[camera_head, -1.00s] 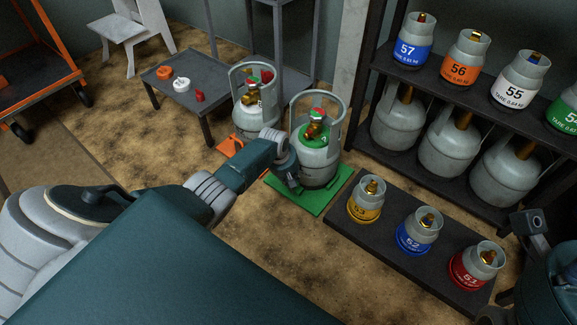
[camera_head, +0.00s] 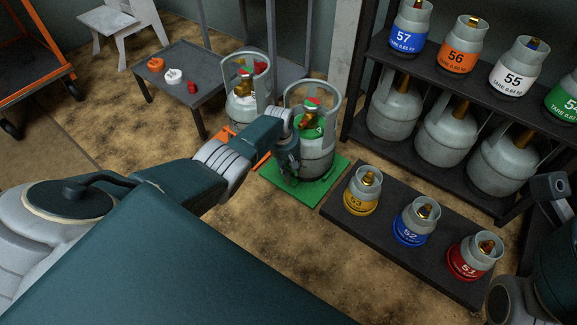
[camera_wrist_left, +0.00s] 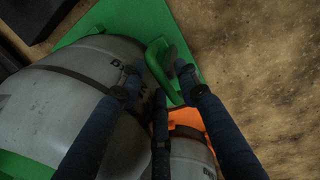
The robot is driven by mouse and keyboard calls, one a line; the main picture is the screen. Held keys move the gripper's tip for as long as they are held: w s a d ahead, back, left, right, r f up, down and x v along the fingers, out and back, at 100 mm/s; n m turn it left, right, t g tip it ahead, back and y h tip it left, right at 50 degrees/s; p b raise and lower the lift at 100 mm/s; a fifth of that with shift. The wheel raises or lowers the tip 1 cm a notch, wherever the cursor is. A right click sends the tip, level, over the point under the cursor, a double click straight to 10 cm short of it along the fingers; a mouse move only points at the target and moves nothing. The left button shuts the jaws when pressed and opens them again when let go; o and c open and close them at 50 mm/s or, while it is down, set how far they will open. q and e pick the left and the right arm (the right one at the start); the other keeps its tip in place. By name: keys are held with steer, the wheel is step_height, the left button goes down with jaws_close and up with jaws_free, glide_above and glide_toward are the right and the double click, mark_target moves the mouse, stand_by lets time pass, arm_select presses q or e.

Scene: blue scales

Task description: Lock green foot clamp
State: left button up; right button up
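A grey gas cylinder (camera_head: 318,160) with a green band at its top stands upright on a green base plate (camera_head: 327,182). In the left wrist view its grey body (camera_wrist_left: 60,90) fills the left side. The green foot clamp (camera_wrist_left: 158,62) shows there at the edge of the green plate, beside the cylinder. My left gripper (camera_head: 288,175) is low at the cylinder's near left side. In the left wrist view its fingers (camera_wrist_left: 160,75) are apart, with the clamp in the gap; contact is unclear. My right gripper is not clearly visible; only right arm parts show.
A second cylinder (camera_head: 240,105) stands on an orange plate (camera_head: 263,160) behind my left wrist. A low dark platform (camera_head: 385,224) with small numbered cylinders lies to the right. A rack (camera_head: 440,85) with cylinders stands behind it. The floor in front is clear.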

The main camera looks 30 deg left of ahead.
arm_select(q)
step_height(320, 180, up, 12)
steer(key=s, duration=0.2)
steer(key=shift+f, duration=0.15)
stand_by(0.5)
steer(key=shift+a, duration=0.1)
